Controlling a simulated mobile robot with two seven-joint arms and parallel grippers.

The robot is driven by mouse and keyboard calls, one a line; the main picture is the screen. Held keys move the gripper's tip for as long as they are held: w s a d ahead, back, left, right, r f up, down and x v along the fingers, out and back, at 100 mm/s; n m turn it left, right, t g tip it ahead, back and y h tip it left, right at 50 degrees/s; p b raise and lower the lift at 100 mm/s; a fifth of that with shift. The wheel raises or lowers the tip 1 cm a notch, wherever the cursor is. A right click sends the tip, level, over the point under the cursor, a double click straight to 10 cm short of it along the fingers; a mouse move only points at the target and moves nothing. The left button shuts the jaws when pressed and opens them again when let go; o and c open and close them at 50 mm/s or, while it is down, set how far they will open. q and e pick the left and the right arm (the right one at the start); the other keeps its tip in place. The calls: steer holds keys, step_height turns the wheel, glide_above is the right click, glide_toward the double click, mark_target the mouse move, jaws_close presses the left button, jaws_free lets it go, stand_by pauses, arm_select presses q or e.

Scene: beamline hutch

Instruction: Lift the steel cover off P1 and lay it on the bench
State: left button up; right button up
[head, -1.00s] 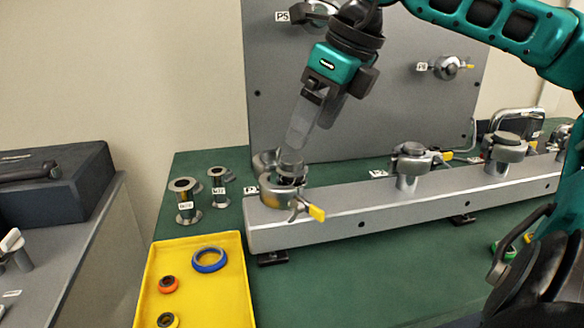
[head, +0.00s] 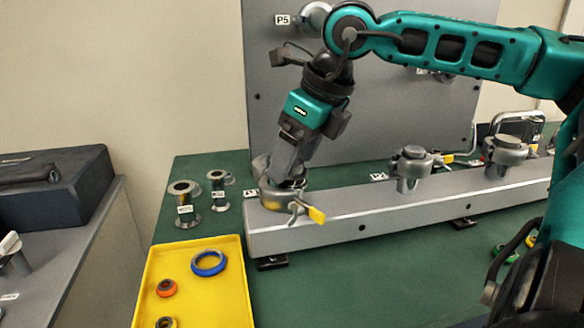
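P1 is the port at the left end of the long grey rail, its label (head: 251,191) partly hidden. An open-looking steel clamp (head: 277,202) with a yellow-tipped lever (head: 317,215) sits around it. My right gripper (head: 287,180) points down at P1 from above, its fingertips down at the port's top. The steel cover is hidden behind the gripper and clamp, so I cannot tell whether the fingers are closed on it. My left gripper is not in view. The green bench (head: 340,285) lies in front of the rail.
A yellow tray (head: 220,300) with blue (head: 208,263) and orange (head: 166,288) rings lies at the front left. Two labelled steel spools (head: 184,205) (head: 218,190) stand left of P1. More clamped ports (head: 411,168) stand along the rail (head: 340,215). A grey panel (head: 400,120) rises behind. Bench right of the tray is clear.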

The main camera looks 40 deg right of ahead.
mark_target(295, 163)
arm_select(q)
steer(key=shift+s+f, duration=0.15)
arm_select(e)
steer(key=c, duration=1)
steer(key=shift+o, duration=0.2)
steer(key=shift+r, duration=0.1)
arm_select(q)
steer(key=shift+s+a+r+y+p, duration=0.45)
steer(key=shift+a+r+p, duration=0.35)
steer(key=shift+p, duration=1.4)
arm_select(e)
step_height(295, 163, up, 20)
